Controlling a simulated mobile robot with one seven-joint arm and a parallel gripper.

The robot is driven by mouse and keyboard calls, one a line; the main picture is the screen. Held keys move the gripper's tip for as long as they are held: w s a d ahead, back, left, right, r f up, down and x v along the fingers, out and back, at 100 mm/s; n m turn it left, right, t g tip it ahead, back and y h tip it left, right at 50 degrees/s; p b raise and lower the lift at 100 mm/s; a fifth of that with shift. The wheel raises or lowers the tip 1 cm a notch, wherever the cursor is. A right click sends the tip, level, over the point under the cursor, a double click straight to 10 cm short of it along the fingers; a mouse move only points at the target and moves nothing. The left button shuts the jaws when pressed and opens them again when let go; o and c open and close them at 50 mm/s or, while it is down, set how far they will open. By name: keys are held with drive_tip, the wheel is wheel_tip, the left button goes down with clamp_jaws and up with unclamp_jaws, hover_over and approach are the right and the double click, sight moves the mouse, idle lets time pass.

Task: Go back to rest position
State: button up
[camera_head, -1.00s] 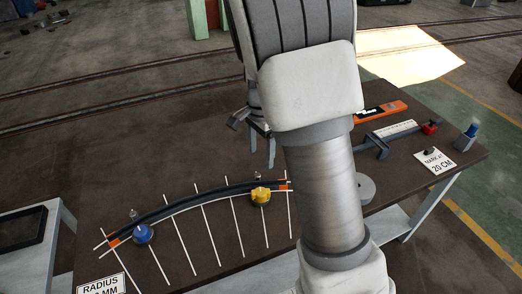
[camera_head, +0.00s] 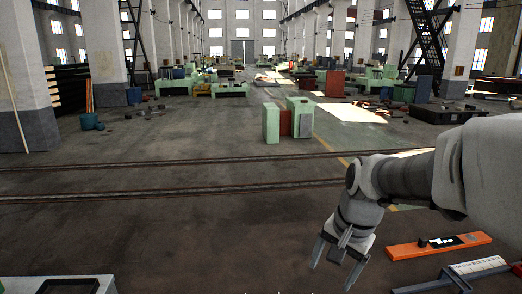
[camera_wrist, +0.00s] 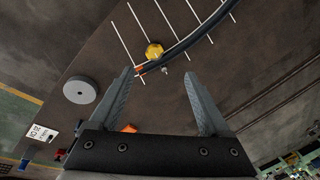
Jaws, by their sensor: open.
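My gripper (camera_head: 338,258) is open and empty, raised above the workbench at the lower right in the head view. In the wrist view my gripper (camera_wrist: 165,92) has its two fingers spread wide apart, with nothing between them. Below it the wrist view shows the bench top (camera_wrist: 95,55) with a black curved bar (camera_wrist: 190,42), white marking lines and a yellow knobbed piece (camera_wrist: 154,51). A grey disc (camera_wrist: 80,90) lies to the left. The fingers appear clear of all of these.
An orange spirit level (camera_head: 438,246) and a caliper-like tool (camera_head: 470,270) lie at the lower right. A black-topped tray or stand (camera_head: 62,287) is at the lower left. Beyond is open factory floor with rails (camera_head: 150,192) and green cabinets (camera_head: 271,124).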

drive_tip(key=s+r+n+t, duration=0.1)
drive_tip(key=s+n, duration=0.1)
drive_tip(key=s, duration=0.2)
drive_tip(key=s+r+n+t, duration=0.1)
drive_tip(key=s+r+n, duration=0.1)
drive_tip(key=s, duration=0.3)
drive_tip(key=s+r+n+t+h, duration=0.1)
drive_tip(key=s+r+n, duration=0.1)
drive_tip(key=s+n, duration=0.2)
drive_tip(key=shift+s+r, duration=0.15)
drive_tip(key=shift+s, duration=0.45)
drive_tip(key=c, duration=0.5)
drive_tip(key=shift+d, duration=0.15)
